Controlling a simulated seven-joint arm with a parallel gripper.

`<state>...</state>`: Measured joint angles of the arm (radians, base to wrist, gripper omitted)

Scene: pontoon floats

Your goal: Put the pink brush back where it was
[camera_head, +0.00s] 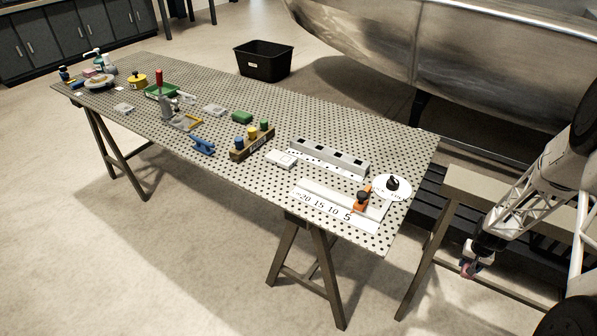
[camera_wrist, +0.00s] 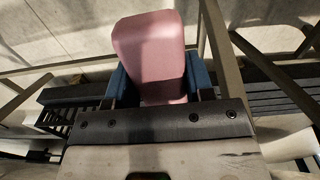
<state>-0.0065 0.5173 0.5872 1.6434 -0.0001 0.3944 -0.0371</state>
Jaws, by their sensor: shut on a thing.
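My gripper (camera_head: 469,268) is at the right, off the near right end of the perforated table. It points down. In the wrist view its blue fingers (camera_wrist: 160,78) are shut on a pink block-shaped thing (camera_wrist: 150,50), which I take to be the pink brush. The wrist view shows one broad, smooth pink face; no bristles can be made out. In the head view only a small bit of pink shows at the fingertips. The held thing is clear of the tabletop.
The perforated table (camera_head: 300,213) carries a grey slotted block (camera_head: 328,157), a white disc with a black knob (camera_head: 392,187), a number scale (camera_head: 335,213), a bottle rack (camera_head: 252,145) and several small items at the far left. A black bin (camera_head: 264,62) stands behind. A trestle beam (camera_head: 485,187) is near my arm.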

